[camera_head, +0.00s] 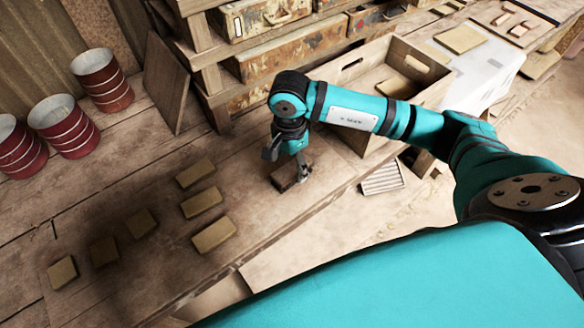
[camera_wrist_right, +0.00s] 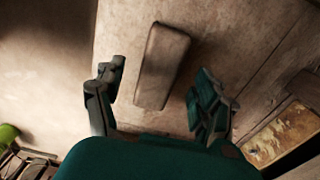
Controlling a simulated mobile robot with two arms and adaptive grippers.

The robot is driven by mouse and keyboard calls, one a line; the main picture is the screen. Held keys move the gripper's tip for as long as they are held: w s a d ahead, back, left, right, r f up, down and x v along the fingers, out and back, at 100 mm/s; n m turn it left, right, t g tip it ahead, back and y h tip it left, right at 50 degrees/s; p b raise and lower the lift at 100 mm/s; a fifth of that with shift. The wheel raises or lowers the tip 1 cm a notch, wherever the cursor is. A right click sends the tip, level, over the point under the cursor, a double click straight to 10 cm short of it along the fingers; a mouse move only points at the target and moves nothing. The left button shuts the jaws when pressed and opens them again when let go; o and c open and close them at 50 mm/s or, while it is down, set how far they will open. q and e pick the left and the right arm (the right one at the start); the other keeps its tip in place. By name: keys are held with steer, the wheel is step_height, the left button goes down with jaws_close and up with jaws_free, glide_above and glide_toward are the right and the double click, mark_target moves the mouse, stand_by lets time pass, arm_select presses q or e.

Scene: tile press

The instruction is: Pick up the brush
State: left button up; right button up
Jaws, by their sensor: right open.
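A brown oblong block (camera_head: 283,180), which looks like the brush's wooden back, lies on the wooden table below my right gripper (camera_head: 287,163). No bristles show. In the right wrist view the brush (camera_wrist_right: 162,65) lies lengthwise between the two spread fingers, with a gap on each side. The right gripper (camera_wrist_right: 160,80) is open and empty. In the head view the fingers partly cover the brush. My left gripper is not in view.
Several tan tiles (camera_head: 202,202) lie on the table left of the brush. Red-banded cans (camera_head: 64,124) stand at the far left. A wooden crate (camera_head: 345,130) and a rack with weathered drawers (camera_head: 265,20) stand behind the arm. The table's front edge (camera_head: 235,265) is close by.

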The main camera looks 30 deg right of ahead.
mark_target(290, 169)
step_height(290, 169, down, 4)
steer(key=shift+r+p, duration=0.25)
steer(key=shift+p, duration=0.4)
steer(key=shift+f, duration=0.3)
steer(key=c, duration=1.3)
steer(key=shift+c, duration=0.2)
steer(key=shift+r, duration=0.15)
